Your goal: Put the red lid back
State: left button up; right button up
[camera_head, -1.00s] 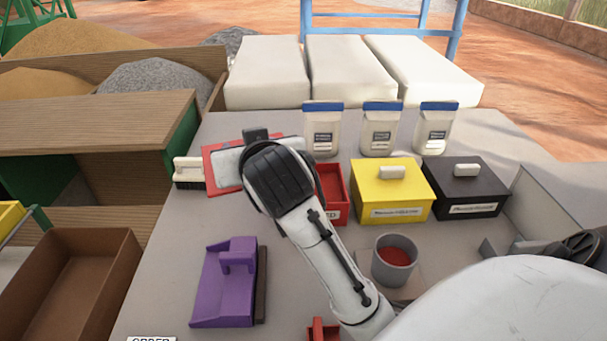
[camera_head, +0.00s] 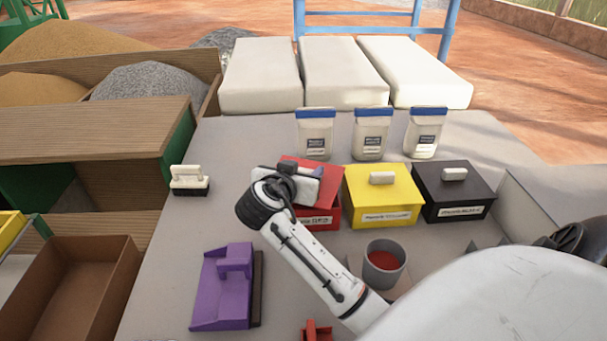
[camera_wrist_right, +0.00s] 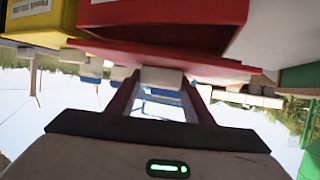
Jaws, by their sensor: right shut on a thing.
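The red lid (camera_head: 297,160) is at the red box (camera_head: 320,222), largely hidden by my right gripper (camera_head: 302,172). In the right wrist view the gripper (camera_wrist_right: 162,88) is shut on the lid's pale knob (camera_wrist_right: 161,77). The lid (camera_wrist_right: 165,57) shows there as a flat plate, close against the red box (camera_wrist_right: 170,14) and sticking out past it on one side. I cannot tell whether the lid touches the rim. My left gripper is not in view.
A yellow lidded box (camera_head: 384,205) stands close right of the red one, then a black lidded box (camera_head: 455,198). A grey pot (camera_head: 384,266) of red powder is in front. A purple tool (camera_head: 225,290) and a brush (camera_head: 188,181) lie left.

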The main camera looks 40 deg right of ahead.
jog(key=shift+f, duration=0.65)
jog(key=o, duration=1.1)
jog(key=v, duration=0.7)
jog(key=shift+s+a+r+b, duration=0.1)
jog(key=shift+s+a+b, duration=0.1)
jog(key=shift+b, duration=0.15)
